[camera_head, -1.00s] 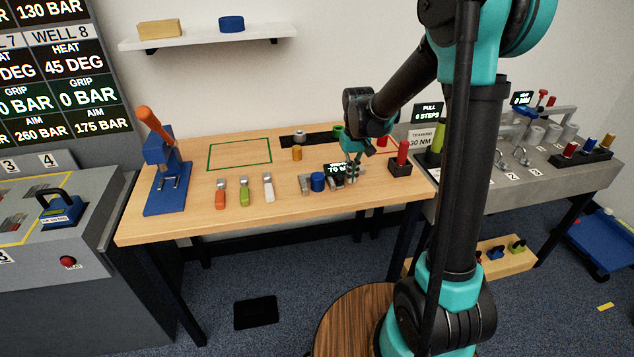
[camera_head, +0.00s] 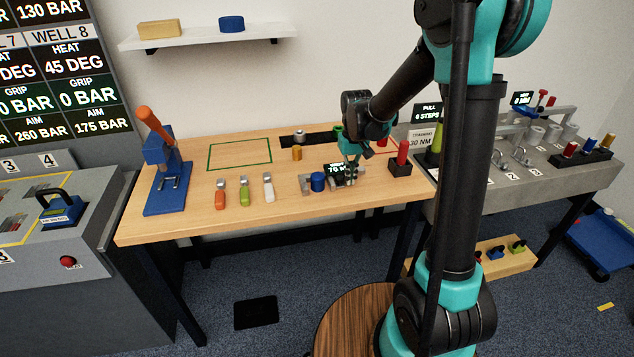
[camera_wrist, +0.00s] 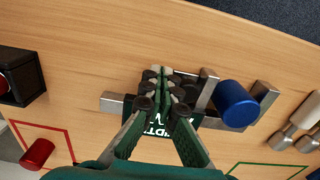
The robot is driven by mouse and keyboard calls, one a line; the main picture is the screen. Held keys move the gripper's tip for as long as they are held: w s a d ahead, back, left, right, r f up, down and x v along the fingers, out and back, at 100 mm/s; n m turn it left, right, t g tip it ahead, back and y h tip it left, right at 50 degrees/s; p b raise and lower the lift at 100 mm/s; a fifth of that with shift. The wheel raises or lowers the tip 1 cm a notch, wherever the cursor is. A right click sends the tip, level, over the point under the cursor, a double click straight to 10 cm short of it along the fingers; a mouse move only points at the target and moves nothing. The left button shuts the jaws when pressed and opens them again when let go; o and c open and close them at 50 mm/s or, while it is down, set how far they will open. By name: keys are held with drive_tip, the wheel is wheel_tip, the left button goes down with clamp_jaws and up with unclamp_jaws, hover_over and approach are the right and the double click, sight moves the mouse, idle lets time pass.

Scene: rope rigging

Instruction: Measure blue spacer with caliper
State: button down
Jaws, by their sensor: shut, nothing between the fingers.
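The blue spacer (camera_head: 317,181) is a short blue cylinder on the wooden bench, and it also shows in the wrist view (camera_wrist: 235,104). It sits between the two grey metal jaws of the caliper (camera_wrist: 207,90). The caliper's dark display (camera_head: 336,169) shows white text that my gripper partly hides. My gripper (camera_wrist: 163,92) is shut and empty, over the caliper's body on the side away from the spacer. In the head view my gripper (camera_head: 351,180) is just right of the spacer. I cannot tell whether the fingers touch the caliper or whether both jaws touch the spacer.
Three handled tools, one of them the green one (camera_head: 244,192), lie left of the spacer. A blue press (camera_head: 165,180) with an orange lever stands at the bench's left. A black block (camera_head: 400,167) with a red peg stands to the right. A green outlined area (camera_head: 238,154) is empty.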

drive_tip(key=shift+a, duration=0.25)
drive_tip(key=shift+s+a, duration=0.15)
drive_tip(key=shift+a, duration=0.2)
drive_tip(key=shift+s+a, duration=0.2)
drive_tip(key=shift+a, duration=0.6)
idle(0.4)
drive_tip(key=shift+w+d, duration=0.1)
drive_tip(key=shift+d, duration=0.5)
drive_tip(key=shift+r, duration=0.1)
wheel_tip(320, 180, up, 7)
idle(0.8)
